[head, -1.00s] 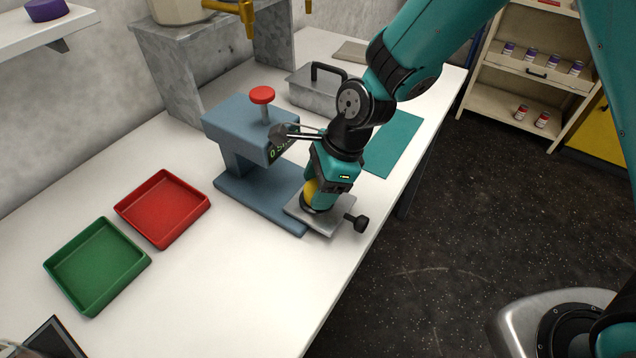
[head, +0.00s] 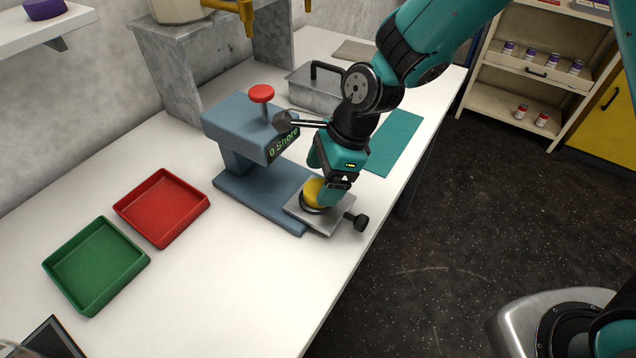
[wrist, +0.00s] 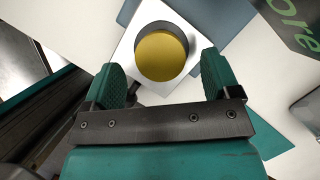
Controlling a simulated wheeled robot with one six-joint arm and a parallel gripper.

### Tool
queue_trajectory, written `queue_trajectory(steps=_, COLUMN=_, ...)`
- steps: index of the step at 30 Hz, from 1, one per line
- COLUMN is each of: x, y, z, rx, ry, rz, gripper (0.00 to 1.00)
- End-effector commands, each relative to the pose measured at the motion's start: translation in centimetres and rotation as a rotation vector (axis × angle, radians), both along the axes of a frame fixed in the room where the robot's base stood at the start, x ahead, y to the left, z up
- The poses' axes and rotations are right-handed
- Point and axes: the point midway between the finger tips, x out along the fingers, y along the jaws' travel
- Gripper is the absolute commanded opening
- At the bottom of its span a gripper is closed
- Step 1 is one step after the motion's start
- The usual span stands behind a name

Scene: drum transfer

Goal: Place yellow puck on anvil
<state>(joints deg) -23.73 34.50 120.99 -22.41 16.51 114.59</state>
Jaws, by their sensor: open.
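The yellow puck (head: 314,193) sits on the metal anvil plate (head: 325,222) at the foot of the blue-grey tester (head: 240,128). In the wrist view the puck (wrist: 161,56) lies inside a dark ring on the silver anvil plate (wrist: 190,17). My gripper (head: 328,200) is just above and beside the puck, partly covering it in the head view. In the wrist view my gripper (wrist: 162,82) is open, its fingers apart with the puck beyond the tips. I see nothing held between the fingers.
A red tray (head: 163,208) and a green tray (head: 96,265) stand to the left on the white bench (head: 215,300). A metal box with a black handle (head: 318,88) and a teal mat (head: 397,140) are behind. A black knob (head: 357,220) sticks out beside the anvil.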

Motion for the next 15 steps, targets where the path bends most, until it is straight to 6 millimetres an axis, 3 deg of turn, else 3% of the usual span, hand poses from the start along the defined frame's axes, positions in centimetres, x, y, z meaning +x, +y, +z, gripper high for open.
queue_trajectory(steps=9, x=0.4, y=-2.7, z=6.5, rx=0.002, ry=-0.004, rz=-0.004, gripper=0.82)
queue_trajectory(steps=15, x=0.5, y=-3.6, z=8.6, rx=0.000, ry=0.000, rz=-0.002, gripper=0.82)
